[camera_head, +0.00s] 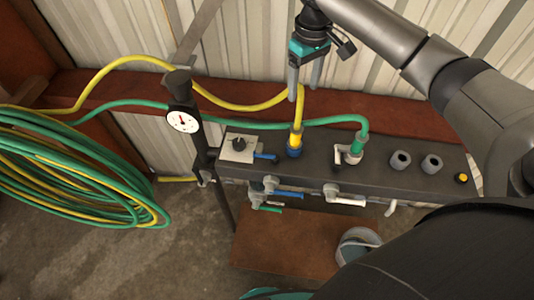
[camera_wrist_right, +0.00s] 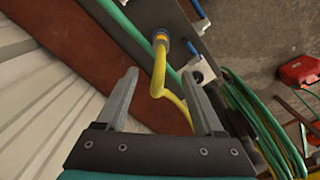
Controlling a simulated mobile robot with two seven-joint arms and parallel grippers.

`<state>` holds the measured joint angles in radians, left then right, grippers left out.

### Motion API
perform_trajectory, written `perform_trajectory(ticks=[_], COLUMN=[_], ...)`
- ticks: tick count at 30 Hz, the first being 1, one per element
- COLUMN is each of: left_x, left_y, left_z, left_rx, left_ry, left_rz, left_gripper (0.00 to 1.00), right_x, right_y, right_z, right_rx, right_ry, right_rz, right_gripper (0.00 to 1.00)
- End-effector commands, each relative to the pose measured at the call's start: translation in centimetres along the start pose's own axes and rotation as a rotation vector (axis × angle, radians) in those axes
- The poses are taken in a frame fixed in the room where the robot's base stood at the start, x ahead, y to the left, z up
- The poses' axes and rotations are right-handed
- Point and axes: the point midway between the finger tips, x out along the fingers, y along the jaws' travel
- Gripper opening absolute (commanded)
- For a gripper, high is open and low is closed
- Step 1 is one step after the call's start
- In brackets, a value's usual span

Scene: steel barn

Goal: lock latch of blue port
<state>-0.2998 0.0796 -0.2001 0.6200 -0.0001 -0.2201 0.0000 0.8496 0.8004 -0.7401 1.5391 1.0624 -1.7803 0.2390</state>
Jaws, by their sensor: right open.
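The blue port (camera_head: 294,151) sits on the dark panel, with the yellow hose (camera_head: 297,120) plugged into it from above. A short blue lever (camera_head: 265,156) lies just left of the port, beside a white plate (camera_head: 238,149); I cannot tell if it is the port's latch or its exact state. My right gripper (camera_head: 304,92) is open and empty above the blue port, near the yellow hose. In the right wrist view the blue port (camera_wrist_right: 161,37) lies beyond the open fingertips (camera_wrist_right: 160,76), and the hose passes between the fingers in the picture. My left gripper is out of view.
A green hose (camera_head: 357,132) enters a port with a white latch (camera_head: 338,157) on the right. Grey sockets (camera_head: 400,160) stand farther right. A gauge (camera_head: 183,121) and coiled hoses (camera_head: 70,175) are left. Corrugated wall is behind.

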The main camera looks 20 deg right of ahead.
Motion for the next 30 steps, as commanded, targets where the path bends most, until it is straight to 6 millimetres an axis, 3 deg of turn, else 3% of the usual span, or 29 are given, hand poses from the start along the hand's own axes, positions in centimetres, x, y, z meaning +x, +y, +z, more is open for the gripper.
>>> perform_trajectory(ticks=[2,9,18,24,30], left_x=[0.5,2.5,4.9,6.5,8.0], left_y=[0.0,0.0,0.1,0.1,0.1], left_z=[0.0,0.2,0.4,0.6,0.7], left_rx=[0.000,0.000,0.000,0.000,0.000], left_ry=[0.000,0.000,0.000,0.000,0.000], left_rz=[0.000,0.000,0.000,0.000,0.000], left_gripper=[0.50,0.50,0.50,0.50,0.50], right_x=[1.4,6.4,10.4,11.7,12.1], right_y=[0.4,2.4,4.7,5.2,4.2], right_z=[0.4,1.9,4.0,5.0,5.9], right_rx=[0.003,-0.005,-0.080,-0.178,-0.316], right_ry=[0.017,0.145,0.329,0.445,0.560], right_rz=[0.007,0.064,0.173,0.244,0.298], right_gripper=[0.59,0.32,0.00,0.00,0.00])
